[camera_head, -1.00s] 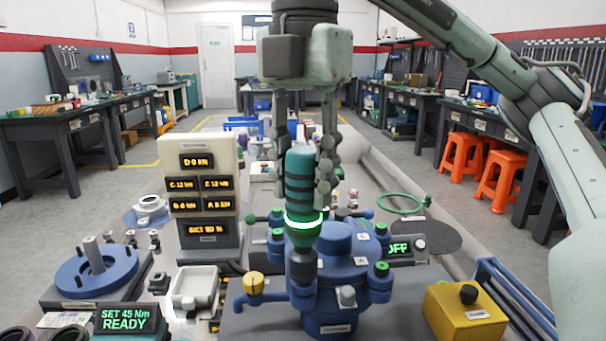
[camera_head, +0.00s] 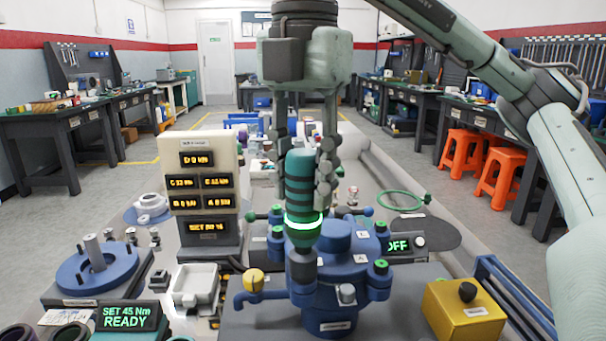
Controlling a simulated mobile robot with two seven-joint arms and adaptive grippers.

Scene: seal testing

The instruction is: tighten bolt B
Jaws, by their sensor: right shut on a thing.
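My right gripper (camera_head: 304,165) comes down from above and is shut on a teal electric screwdriver (camera_head: 300,178). The tool stands upright and has a glowing green-white ring near its lower end. Its dark nose (camera_head: 302,266) points down at the front of the blue round housing (camera_head: 330,290), over one of the bolt positions. The bolt under the nose is hidden, so I cannot tell whether the tool touches it. Other bolts with green tops show on the housing, such as one at the right (camera_head: 381,266). My left gripper is out of view.
A small screen (camera_head: 127,317) reads "SET 45 Nm READY". A yellow box (camera_head: 465,312) stands at the right. A white tray (camera_head: 194,287) lies left of the housing.

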